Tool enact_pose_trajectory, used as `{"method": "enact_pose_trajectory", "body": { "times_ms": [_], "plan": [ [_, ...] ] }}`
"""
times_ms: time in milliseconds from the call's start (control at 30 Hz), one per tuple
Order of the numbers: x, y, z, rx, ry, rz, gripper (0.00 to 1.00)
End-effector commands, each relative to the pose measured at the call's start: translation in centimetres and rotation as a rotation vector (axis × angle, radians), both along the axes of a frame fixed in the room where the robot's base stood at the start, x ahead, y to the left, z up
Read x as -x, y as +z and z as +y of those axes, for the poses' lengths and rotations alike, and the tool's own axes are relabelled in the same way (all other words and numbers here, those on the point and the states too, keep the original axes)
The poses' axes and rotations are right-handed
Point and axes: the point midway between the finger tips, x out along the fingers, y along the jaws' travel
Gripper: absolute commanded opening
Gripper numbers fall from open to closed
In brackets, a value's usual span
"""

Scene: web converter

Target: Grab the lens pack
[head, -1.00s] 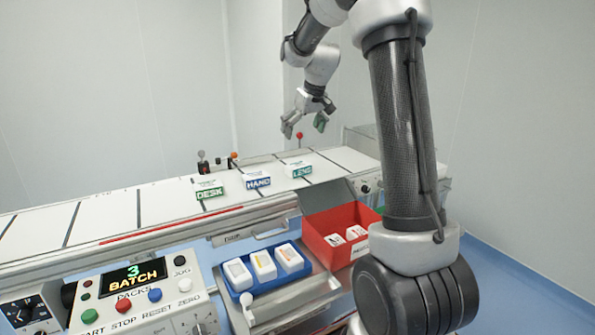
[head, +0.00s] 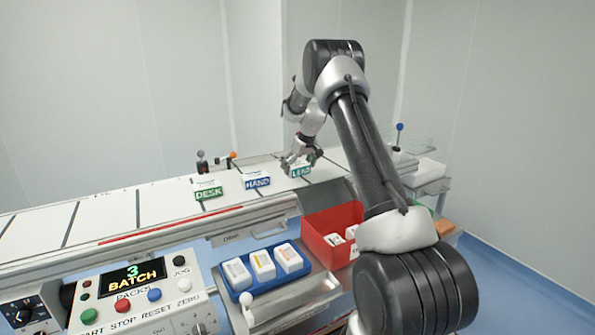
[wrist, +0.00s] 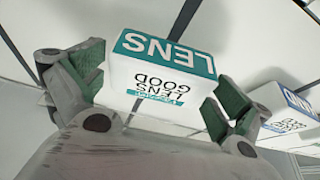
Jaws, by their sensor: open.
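The lens pack (head: 302,172) is a white pack with a teal LENS label, on the white belt at the right of the row of packs. My gripper (head: 298,160) is over it in the head view and partly hides it. In the wrist view the lens pack (wrist: 160,72) lies between the two green-padded fingertips of my gripper (wrist: 157,95). The fingers are open, one on each side, with a visible gap at least on the left. I cannot tell whether the right finger touches it.
The hand pack (head: 257,182) stands just left of the lens pack, and shows close beside a finger in the wrist view (wrist: 285,108). The desk pack (head: 208,191) is further left. A red bin (head: 318,240) and a blue tray (head: 240,292) holding white packs sit in front of the belt.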

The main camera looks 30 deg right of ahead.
Motion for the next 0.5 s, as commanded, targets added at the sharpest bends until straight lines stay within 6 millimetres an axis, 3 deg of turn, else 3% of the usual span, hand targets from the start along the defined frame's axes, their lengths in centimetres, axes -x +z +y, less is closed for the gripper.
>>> {"method": "enact_pose_trajectory", "body": {
  "times_ms": [267, 467, 500],
  "plan": [
    [-0.28, -0.66, 0.07, 0.0, 0.0, 0.0, 1.0],
    [-0.27, -0.66, 0.07, 0.0, 0.0, 0.0, 0.64],
    [-0.27, -0.66, 0.07, 0.0, 0.0, 0.0, 0.62]
  ]
}}
